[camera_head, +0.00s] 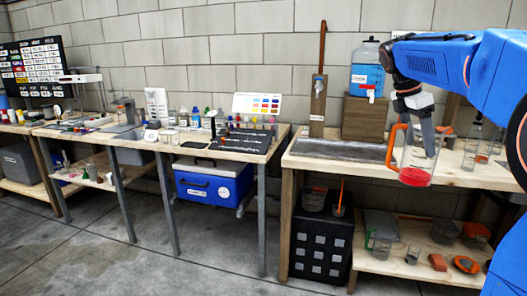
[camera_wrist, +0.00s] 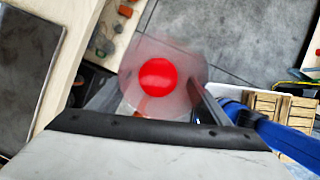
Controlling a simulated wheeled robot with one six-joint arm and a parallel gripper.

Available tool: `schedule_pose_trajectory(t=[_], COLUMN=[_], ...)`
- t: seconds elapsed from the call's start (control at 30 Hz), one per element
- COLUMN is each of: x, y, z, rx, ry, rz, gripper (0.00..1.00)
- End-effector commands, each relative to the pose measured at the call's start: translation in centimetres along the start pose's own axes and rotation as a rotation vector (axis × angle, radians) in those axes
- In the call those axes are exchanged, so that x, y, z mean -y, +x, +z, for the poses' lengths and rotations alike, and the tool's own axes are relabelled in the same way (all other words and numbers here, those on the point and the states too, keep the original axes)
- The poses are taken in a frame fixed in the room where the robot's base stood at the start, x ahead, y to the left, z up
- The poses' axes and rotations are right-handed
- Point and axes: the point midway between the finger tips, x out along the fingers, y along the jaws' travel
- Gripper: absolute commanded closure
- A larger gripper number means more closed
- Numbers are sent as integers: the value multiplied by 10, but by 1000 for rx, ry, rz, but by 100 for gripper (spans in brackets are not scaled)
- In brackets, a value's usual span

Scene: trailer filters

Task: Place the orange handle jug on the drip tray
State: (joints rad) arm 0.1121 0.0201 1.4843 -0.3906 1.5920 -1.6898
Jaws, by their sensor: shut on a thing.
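The orange handle jug (camera_head: 411,170) is a clear jug with an orange handle on its left side and red at its bottom. My gripper (camera_head: 428,148) is shut on it and holds it upright at the front of the right bench. In the wrist view, my gripper (camera_wrist: 153,108) has its fingers at the clear jug (camera_wrist: 185,62), with a red round patch showing in it. The exact finger contact is unclear. The drip tray (camera_head: 335,149) is a flat grey tray on the bench, left of the jug. It also shows at the left of the wrist view (camera_wrist: 22,75).
A blue-labelled water container (camera_head: 368,72) stands on a wooden box (camera_head: 366,118) behind the tray. A wooden post (camera_head: 318,105) stands left of it. Clear vessels (camera_head: 473,150) stand right of the jug. The tray looks empty. A lower shelf (camera_head: 400,262) holds several items.

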Motion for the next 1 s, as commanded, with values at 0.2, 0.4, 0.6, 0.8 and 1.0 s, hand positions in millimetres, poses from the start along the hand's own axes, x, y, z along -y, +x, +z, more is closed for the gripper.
schedule_pose_trajectory(t=[0.2, 0.4, 0.6, 0.8, 1.0], x=[-20, -43, -77, -107, -129], y=[24, 55, 107, 168, 231], z=[-15, -34, -68, -110, -154], rx=[0, 0, 1, 2, 2], ry=[42, 101, 205, 336, 478], rz=[-22, -48, -93, -148, -206], gripper=[74, 74, 74, 74, 74])
